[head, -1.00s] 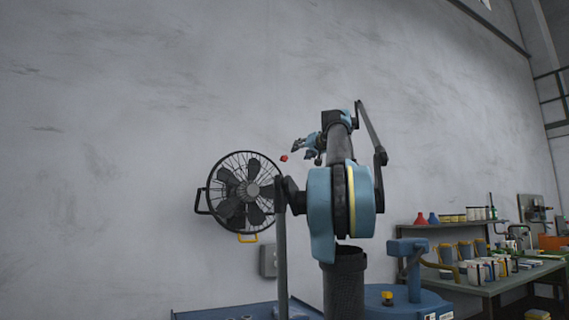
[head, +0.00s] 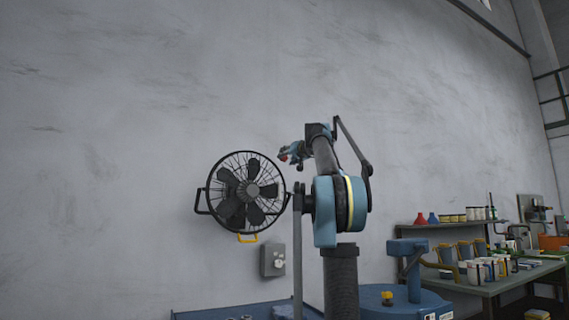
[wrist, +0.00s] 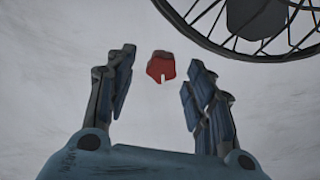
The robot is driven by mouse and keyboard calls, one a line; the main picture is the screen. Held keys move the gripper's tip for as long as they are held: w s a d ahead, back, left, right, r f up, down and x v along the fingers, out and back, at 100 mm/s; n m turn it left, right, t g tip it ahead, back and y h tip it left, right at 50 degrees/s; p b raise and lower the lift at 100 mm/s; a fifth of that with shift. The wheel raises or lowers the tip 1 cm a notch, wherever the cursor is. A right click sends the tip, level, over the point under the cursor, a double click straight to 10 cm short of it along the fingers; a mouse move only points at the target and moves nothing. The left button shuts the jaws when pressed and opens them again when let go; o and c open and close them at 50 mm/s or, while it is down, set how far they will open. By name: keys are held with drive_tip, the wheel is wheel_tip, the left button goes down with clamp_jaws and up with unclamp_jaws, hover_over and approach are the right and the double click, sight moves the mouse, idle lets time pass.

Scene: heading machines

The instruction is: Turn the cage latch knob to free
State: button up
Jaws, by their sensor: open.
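The red latch knob (wrist: 161,66) is seen nearly head-on against the grey wall in the wrist view, with a narrow pale slot at its lower edge. It is a small red spot in the head view (head: 283,157). The black wire fan cage (wrist: 250,28) fills the upper right of the wrist view, and the whole fan (head: 240,158) shows in the head view. My gripper (wrist: 162,60) is open, one finger on each side of the knob in the picture, with gaps on both sides. I cannot tell how deep the knob lies between them.
A grey wall box (head: 273,261) is below and right of the fan. A yellow handle (head: 247,238) is under the cage. A workbench (head: 485,288) with several jars and containers stands at the right. The wall above is bare.

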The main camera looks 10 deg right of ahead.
sight(286, 157)
drive_tip(key=shift+x, duration=1.7)
drive_tip(key=c, duration=1.1)
